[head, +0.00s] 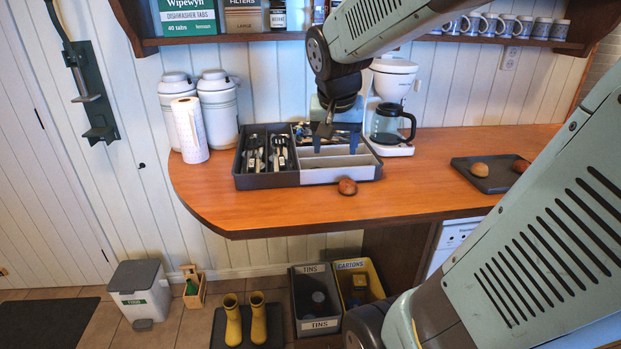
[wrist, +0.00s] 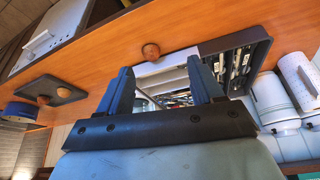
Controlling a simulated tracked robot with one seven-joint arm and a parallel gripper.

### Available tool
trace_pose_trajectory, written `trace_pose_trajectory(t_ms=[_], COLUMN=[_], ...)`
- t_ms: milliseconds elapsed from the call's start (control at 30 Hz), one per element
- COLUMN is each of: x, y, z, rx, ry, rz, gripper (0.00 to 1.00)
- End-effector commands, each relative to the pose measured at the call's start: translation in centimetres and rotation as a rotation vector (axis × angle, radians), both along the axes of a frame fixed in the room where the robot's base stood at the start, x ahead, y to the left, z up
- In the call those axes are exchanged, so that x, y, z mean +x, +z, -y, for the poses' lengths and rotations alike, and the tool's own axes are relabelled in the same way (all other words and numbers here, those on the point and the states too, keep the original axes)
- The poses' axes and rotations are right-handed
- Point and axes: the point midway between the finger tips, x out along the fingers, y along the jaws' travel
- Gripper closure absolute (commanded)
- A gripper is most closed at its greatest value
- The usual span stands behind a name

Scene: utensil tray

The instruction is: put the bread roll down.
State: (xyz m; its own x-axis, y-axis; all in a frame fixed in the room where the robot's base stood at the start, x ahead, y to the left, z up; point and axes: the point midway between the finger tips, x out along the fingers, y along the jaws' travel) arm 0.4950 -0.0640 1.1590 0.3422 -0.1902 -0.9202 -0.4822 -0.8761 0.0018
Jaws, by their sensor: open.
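A round brown bread roll (head: 347,186) rests on the wooden counter, just in front of the utensil tray (head: 268,181). It also shows in the wrist view (wrist: 151,51), beyond my fingertips and apart from them. My gripper (wrist: 160,70) is open, with nothing between its two blue fingers. Two more rolls (head: 480,169) lie on or by a dark board (head: 491,184) at the right.
The utensil tray holds cutlery at its left and has pale empty compartments at its front right. A coffee maker (head: 393,80) stands close to the right of my gripper. White canisters (head: 217,105) and a paper roll (head: 189,130) stand at the left. The counter (head: 420,186) between roll and board is clear.

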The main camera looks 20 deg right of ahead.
Motion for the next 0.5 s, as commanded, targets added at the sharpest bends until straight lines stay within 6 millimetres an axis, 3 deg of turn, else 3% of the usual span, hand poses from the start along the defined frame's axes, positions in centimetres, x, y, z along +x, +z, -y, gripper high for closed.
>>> trace_pose_trajectory(t_ms=[300, 500], x=[7.7, 11.1], y=[-3.9, -6.6], z=[4.7, 7.1], rx=[0.002, 0.006], ry=[-0.337, -0.499], rz=[-0.021, -0.015], gripper=[0.34, 0.34])
